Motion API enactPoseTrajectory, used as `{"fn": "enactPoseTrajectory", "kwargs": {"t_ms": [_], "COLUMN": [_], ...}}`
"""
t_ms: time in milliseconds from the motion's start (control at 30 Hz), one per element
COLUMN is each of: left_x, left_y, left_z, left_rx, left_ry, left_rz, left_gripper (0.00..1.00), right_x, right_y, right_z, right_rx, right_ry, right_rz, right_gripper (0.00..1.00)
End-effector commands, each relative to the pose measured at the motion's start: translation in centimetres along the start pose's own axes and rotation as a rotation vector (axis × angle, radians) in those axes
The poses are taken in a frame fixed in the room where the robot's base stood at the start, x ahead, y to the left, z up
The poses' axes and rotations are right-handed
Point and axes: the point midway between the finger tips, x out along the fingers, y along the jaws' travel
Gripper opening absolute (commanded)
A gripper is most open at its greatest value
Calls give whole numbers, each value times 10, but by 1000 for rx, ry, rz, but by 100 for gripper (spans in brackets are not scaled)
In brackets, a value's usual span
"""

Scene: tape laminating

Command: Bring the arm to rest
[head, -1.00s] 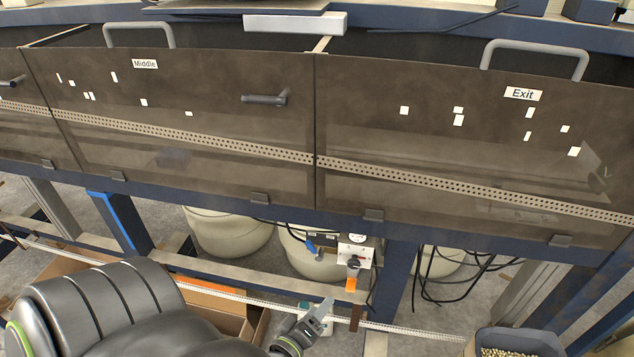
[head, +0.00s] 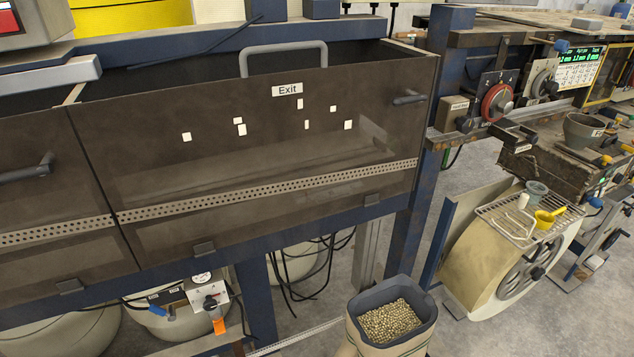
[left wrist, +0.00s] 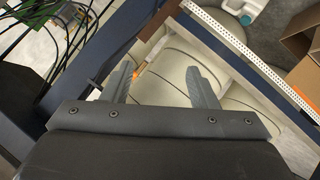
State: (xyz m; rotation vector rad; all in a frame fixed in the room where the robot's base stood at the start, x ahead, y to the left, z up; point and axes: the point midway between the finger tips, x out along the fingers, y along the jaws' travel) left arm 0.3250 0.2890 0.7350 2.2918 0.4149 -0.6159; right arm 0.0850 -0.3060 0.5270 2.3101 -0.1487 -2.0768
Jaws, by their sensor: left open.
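My left gripper (left wrist: 160,85) shows in the left wrist view with its two grey fingers spread apart and nothing between them. Behind the fingers are pale rounded tanks (left wrist: 170,65) and a dark blue frame post (left wrist: 90,70). Neither of my arms shows in the head view now. My right gripper is in neither view.
The Exit panel (head: 250,205) and its blue frame fill the head view's left. A bin of pellets (head: 390,320) stands on the floor at lower centre. A large wheel unit (head: 500,270) stands at right. In the left wrist view, a cardboard box (left wrist: 300,45) sits at upper right.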

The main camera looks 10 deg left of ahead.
Motion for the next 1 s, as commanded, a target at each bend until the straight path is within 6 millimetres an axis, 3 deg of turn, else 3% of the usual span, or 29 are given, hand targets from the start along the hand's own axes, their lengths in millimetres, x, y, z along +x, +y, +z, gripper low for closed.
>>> {"fn": "enactPoseTrajectory", "kwargs": {"t_ms": [33, 200, 400, 500, 700, 1000], "left_x": [7, 7, -21, -39, -64, -67], "left_y": [-24, -101, -187, -219, -253, -256], "left_z": [26, 100, 170, 192, 213, 214], "left_rx": [70, 313, 578, 680, 788, 801], "left_ry": [-63, -287, -569, -688, -827, -843], "left_rz": [-44, -173, -286, -320, -350, -353], "left_gripper": [53, 53, 53, 53, 53, 53], "right_x": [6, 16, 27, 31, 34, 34], "right_y": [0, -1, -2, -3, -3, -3], "right_z": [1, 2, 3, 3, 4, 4], "right_rx": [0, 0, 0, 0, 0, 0], "right_ry": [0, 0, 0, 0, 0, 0], "right_rz": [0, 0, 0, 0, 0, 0], "right_gripper": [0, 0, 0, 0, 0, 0]}}
